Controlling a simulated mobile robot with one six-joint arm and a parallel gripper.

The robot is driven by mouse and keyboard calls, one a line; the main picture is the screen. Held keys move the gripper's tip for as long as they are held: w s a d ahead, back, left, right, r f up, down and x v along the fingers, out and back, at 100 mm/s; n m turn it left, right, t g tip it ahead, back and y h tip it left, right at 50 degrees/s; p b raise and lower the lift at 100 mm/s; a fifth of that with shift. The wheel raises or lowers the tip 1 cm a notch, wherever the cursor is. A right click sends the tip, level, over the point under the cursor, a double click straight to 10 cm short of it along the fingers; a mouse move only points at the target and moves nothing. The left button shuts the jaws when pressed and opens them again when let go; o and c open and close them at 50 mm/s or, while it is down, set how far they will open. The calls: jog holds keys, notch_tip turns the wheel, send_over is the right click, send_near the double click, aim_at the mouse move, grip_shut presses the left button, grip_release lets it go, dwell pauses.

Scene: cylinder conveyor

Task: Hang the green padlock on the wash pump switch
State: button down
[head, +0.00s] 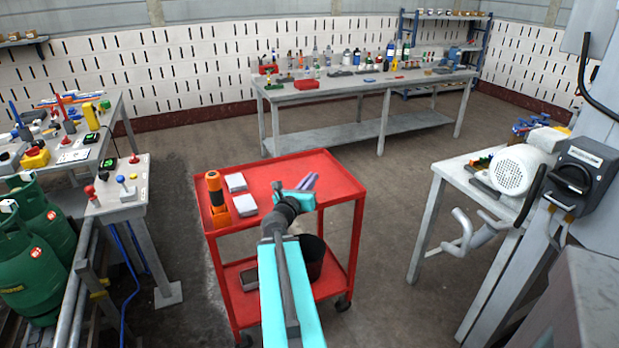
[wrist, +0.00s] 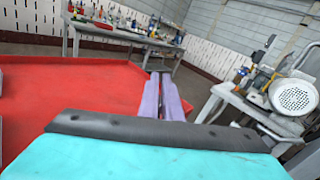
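My gripper (head: 311,178) is above the right part of the red cart, pointing away toward the back bench. In the wrist view its two purple fingers (wrist: 164,78) lie close together with only a thin dark gap, and no object shows between them. A black rotary switch box (head: 577,178) with a large handle and a label too small to read is on the grey post at the right; it appears to be the wash pump switch. I cannot clearly make out a green padlock; a small green and orange item (head: 484,160) lies on the right bench beside the motor.
The red cart (head: 262,170) carries an orange tool (head: 216,190) and two pale boxes (head: 242,204). The right bench (head: 447,168) holds a white motor (head: 519,169). Green gas cylinders (head: 38,262) stand at left. The floor between cart and right bench is clear.

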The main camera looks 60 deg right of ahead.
jog(key=shift+s+a+r+p, duration=0.1)
jog(key=shift+s+r+p, duration=0.1)
jog(key=shift+p, duration=0.9)
jog(key=p, duration=0.5)
jog(key=shift+s+a+p, duration=0.25)
jog(key=shift+s+p, duration=0.05)
jog(key=shift+p, duration=0.1)
jog(key=p, duration=0.5)
jog(key=shift+s+a+r, duration=0.1)
jog(key=shift+s+a, duration=0.15)
jog(key=shift+a, duration=0.15)
jog(key=shift+s+a+p, duration=0.15)
jog(key=shift+a+p, duration=0.2)
jog(key=shift+p, duration=0.8)
